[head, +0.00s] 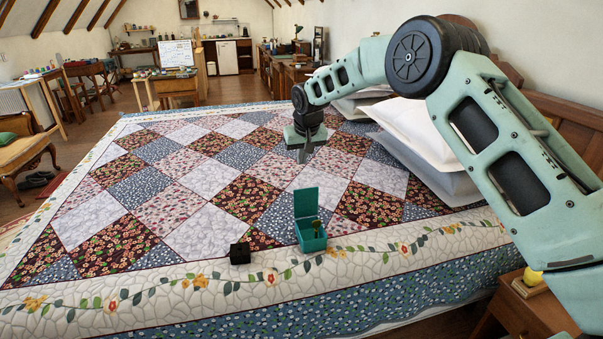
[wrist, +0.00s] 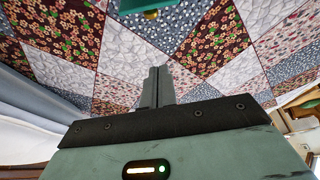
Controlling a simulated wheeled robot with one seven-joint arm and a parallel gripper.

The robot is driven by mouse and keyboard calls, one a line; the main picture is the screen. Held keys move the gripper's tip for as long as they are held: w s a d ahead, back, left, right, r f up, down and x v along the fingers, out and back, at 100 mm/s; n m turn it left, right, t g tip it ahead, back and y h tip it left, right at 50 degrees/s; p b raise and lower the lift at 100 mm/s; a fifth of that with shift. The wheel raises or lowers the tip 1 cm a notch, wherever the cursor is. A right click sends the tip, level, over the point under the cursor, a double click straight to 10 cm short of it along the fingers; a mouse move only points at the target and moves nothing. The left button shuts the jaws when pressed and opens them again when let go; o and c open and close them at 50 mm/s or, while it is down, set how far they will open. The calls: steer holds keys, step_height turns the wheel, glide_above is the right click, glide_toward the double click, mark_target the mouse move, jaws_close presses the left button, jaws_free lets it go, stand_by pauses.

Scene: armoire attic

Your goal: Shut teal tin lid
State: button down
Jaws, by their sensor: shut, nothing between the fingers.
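The teal tin (head: 311,238) stands on the patchwork quilt near the bed's front edge. Its lid (head: 305,203) is open and stands upright at the back left of the tin. A small dark and brassy item (head: 316,226) shows in the tin's opening. My gripper (head: 302,158) points down above the quilt, behind the tin and apart from it. Its fingers (wrist: 157,82) are together and empty. In the wrist view a teal piece of the tin (wrist: 165,20) shows at the top edge, cut off by the frame.
A small black box (head: 240,253) sits on the quilt left of the tin. White and grey pillows (head: 425,135) are stacked at the right, below my arm. A nightstand (head: 535,300) with a yellow object stands at the lower right. The quilt left of my gripper is clear.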

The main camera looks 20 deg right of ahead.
mark_target(305, 201)
steer(key=p+x, duration=0.1)
steer(key=x, duration=0.8)
steer(key=shift+s+f+p, duration=0.1)
steer(key=shift+s+p, duration=0.65)
steer(key=shift+s, duration=1.35)
steer(key=shift+s+f+b, duration=0.1)
steer(key=shift+b, duration=0.5)
